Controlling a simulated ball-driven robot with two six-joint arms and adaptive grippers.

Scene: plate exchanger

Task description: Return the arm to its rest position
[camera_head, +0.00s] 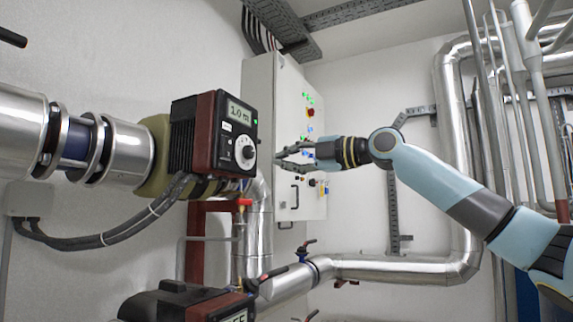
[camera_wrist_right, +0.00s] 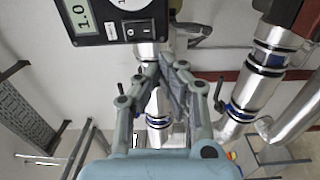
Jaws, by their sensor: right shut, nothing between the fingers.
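My right arm, light blue and grey, comes in from the right in the head view. Its gripper (camera_head: 281,160) points left, in front of the wall cabinet and just right of the pump controller. The right wrist view shows the gripper fingers (camera_wrist_right: 166,62) brought together with nothing between them. The pump controller (camera_head: 221,130) has a display reading 1.0, a white dial and a switch. It also shows at the top of the right wrist view (camera_wrist_right: 108,22), beyond the fingertips. I see no contact between gripper and controller. My left gripper is not in view.
A grey-white cabinet (camera_head: 262,85) with lit buttons and a red knob stands behind my gripper. Silver insulated pipes (camera_head: 400,268) run below and up the right side. A second pump unit (camera_head: 185,303) sits at the bottom. Black cables hang at the left.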

